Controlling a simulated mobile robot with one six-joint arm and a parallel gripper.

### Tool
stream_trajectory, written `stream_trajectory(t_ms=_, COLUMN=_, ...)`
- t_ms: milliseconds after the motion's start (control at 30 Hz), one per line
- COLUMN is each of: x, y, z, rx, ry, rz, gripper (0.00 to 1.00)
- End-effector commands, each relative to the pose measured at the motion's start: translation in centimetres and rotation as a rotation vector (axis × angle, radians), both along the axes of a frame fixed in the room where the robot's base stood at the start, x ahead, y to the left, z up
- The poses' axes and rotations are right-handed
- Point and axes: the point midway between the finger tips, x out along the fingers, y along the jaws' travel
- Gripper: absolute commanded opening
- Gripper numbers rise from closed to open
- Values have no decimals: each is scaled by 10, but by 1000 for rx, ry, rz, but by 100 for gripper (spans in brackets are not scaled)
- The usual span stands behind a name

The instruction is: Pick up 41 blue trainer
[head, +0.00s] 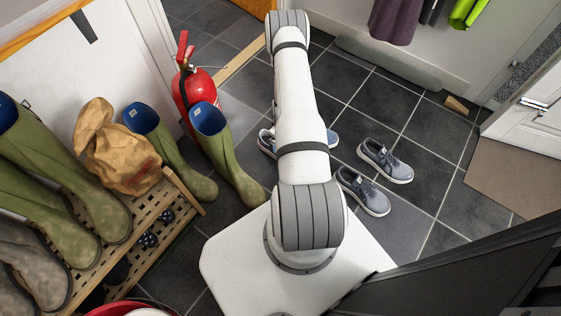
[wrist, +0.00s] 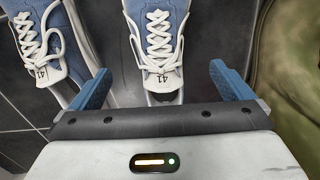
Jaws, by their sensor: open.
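Two blue trainers with white laces, each marked 41 on the tongue, show in the wrist view. One blue trainer (wrist: 180,14) lies in the middle, its tongue end towards my gripper. The other blue trainer (wrist: 61,72) is to its left. My gripper (wrist: 159,69) is open and empty, with one blue finger on each side of the middle trainer's tongue end; I cannot tell whether they touch it. In the head view, parts of the blue pair (head: 333,138) show on both sides of my arm. My gripper is hidden there.
A grey-blue pair of trainers (head: 385,160) stands right of my arm. A green welly (wrist: 290,55) is close to my right finger. More green wellies (head: 232,160), a red extinguisher (head: 194,88) and a wooden rack (head: 185,190) with a paper bag stand left. Tiles at right are clear.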

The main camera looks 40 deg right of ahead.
Motion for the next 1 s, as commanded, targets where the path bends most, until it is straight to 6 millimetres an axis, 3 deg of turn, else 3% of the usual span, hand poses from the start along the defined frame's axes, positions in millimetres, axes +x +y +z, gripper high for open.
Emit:
stream_trajectory(t_ms=33, x=-5, y=-1, z=-16, rx=1, ry=2, rz=1, gripper=100)
stream_trajectory(t_ms=100, x=-9, y=-1, z=-26, rx=2, ry=4, rz=4, gripper=100)
stream_trajectory(t_ms=467, x=-10, y=-2, z=-62, rx=2, ry=5, rz=5, gripper=100)
stream_trajectory(t_ms=700, x=-10, y=-2, z=-99, rx=3, ry=5, rz=4, gripper=100)
stream_trajectory(t_ms=1000, x=-10, y=-3, z=-104, rx=2, ry=4, rz=4, gripper=100)
